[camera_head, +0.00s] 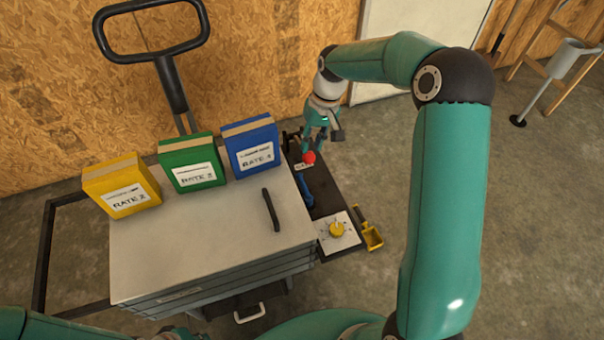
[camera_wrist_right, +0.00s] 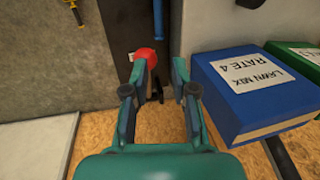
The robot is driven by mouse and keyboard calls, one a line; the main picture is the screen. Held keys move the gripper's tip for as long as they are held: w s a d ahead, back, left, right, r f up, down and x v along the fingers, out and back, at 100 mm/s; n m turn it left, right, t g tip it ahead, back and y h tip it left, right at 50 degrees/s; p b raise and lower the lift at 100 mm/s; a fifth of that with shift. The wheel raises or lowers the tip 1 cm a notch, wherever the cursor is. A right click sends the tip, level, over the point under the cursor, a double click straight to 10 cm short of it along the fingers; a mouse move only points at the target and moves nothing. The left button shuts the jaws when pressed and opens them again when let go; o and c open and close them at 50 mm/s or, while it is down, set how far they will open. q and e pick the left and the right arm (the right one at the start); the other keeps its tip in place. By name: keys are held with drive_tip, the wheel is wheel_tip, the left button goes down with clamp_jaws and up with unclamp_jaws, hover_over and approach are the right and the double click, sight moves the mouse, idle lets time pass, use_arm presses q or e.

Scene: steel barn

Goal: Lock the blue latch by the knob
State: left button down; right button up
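The blue latch (camera_head: 305,190) is a narrow blue piece on a dark board at the cart's right side. A blue piece also shows at the top edge of the right wrist view (camera_wrist_right: 158,18); its details are too small to tell. A red ball knob (camera_head: 309,157) stands on the same board behind the blue latch. My right gripper (camera_head: 322,135) points down just behind the red knob. In the right wrist view its fingers (camera_wrist_right: 160,88) are apart, with the red knob (camera_wrist_right: 145,57) close to the left fingertip; contact cannot be told. My left gripper's fingers do not show.
Yellow (camera_head: 122,186), green (camera_head: 192,163) and blue (camera_head: 251,145) boxes stand on the grey cart top (camera_head: 210,245). A black bar (camera_head: 270,210) lies there. A yellow dial (camera_head: 337,230) and yellow scoop (camera_head: 369,229) are at the board's near end. A wooden wall is behind.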

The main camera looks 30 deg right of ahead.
sight(302, 179)
drive_tip(key=f, duration=0.4)
drive_tip(key=a+f, duration=0.1)
drive_tip(key=f, duration=0.4)
drive_tip(key=a+f, duration=0.1)
drive_tip(key=f, duration=0.3)
drive_tip(key=shift+w+a+f, duration=0.25)
drive_tip(key=shift+f, duration=0.15)
clamp_jaws()
